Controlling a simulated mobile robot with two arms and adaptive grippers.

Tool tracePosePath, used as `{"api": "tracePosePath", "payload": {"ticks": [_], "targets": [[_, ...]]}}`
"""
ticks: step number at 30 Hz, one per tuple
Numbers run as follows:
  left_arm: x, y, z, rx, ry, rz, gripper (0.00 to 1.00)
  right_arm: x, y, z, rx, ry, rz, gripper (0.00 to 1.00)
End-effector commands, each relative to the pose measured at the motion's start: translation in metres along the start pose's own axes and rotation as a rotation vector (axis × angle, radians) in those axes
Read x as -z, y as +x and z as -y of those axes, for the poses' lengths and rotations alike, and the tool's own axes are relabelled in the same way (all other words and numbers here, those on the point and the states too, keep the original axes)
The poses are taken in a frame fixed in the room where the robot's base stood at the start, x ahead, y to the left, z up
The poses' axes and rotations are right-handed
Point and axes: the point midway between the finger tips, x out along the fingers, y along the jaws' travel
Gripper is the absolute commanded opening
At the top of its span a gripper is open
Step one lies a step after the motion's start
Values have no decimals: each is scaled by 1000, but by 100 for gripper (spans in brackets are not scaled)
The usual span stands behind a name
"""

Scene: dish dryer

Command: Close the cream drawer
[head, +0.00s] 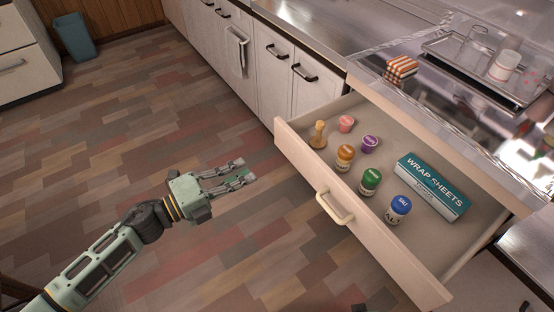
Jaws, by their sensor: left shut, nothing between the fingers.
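The cream drawer (390,248) is pulled well out from the counter at the right. Its front panel has a pale bar handle (335,208). My left gripper (242,171) is shut and empty, over the floor to the left of the drawer front, apart from the panel and handle.
White cabinets (262,60) with dark handles run to the upper left; a towel (236,52) hangs there. A blue bin (74,38) stands far left.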

Motion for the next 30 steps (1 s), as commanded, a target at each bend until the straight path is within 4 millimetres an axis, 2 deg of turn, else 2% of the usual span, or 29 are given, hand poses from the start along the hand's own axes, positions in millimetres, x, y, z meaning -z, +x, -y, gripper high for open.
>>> {"api": "tracePosePath", "payload": {"ticks": [5, 15, 21, 25, 30], "targets": [[2, 16, 4, 6, 8, -8, 0, -1, 0, 0, 0, 0, 2, 40], [1, 87, 4, 6, 6, -5, 0, -6, 5, 0, 0, -1, 6, 40], [1, 122, 4, 5, 5, -4, 0, -6, 5, 0, 0, -1, 5, 40], [2, 134, 3, 4, 5, -4, 0, -4, 4, 0, -1, -1, 4, 40], [1, 140, 2, 2, 4, -4, 0, 0, 2, 0, -1, -1, -3, 40]]}}
